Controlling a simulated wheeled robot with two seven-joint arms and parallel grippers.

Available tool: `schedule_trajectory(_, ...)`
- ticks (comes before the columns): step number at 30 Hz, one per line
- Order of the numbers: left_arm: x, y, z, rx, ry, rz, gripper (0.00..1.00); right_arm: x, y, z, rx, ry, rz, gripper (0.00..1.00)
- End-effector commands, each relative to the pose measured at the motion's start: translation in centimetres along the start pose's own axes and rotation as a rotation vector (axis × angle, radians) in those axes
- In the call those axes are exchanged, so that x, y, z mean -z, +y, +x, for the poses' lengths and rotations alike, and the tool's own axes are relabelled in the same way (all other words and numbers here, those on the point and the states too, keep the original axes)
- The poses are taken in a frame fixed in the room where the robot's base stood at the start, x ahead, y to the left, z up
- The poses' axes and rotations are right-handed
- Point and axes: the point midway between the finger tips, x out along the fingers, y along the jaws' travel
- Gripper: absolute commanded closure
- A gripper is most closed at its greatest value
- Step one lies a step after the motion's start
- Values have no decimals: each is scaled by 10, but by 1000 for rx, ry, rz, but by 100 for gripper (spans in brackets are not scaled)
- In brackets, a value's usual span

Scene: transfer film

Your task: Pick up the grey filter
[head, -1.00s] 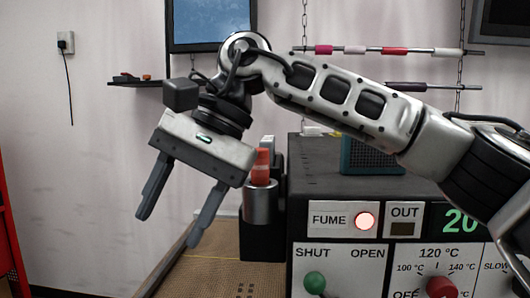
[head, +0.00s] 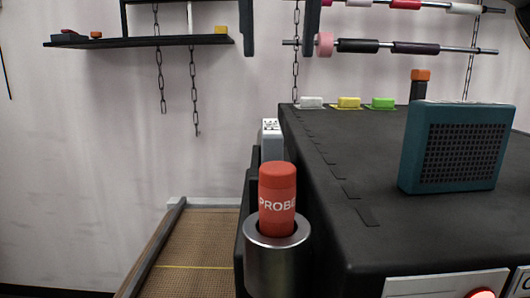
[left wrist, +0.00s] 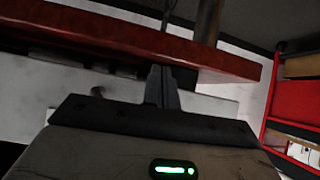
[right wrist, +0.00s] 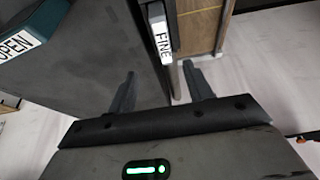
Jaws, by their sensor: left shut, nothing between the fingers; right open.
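A grey filter (head: 271,140) stands upright at the machine's left side, behind the probe; only its top end shows in the head view. In the right wrist view a pale label reading FINE (right wrist: 161,36) shows on its narrow edge, beyond the fingertips. My right gripper (head: 279,54) is open and empty, its fingers hanging at the top of the head view, above the filter in the picture. It also shows in the right wrist view (right wrist: 160,72). My left gripper (left wrist: 161,70) is shut and empty; it shows only in its wrist view.
An orange PROBE (head: 277,205) stands in a metal cup (head: 277,265) in front of the filter. A teal box with black mesh (head: 455,148) stands on the black machine top (head: 335,225). Rods with rolls hang above. A red ledge (left wrist: 215,58) is close to my left gripper.

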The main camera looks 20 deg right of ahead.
Motion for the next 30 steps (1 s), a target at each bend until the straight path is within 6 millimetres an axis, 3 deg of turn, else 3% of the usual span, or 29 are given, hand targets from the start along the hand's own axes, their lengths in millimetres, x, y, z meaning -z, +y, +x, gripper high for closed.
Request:
schedule_trajectory(3,-10,2,-2,-2,-24,-3,100,0,0,30,1,-7,-3,49)
schedule_trajectory(9,-13,2,-3,-3,-30,-4,100,0,0,66,0,-2,0,49)
schedule_trajectory(17,-7,2,-1,-2,-18,-2,100,-1,-2,86,1,-1,0,49)
schedule_trajectory(25,-3,2,-1,-3,-7,-2,100,-3,-7,124,1,-2,1,49)
schedule_trajectory(30,-3,2,-1,-3,-7,-2,100,-3,-8,133,2,0,2,49)
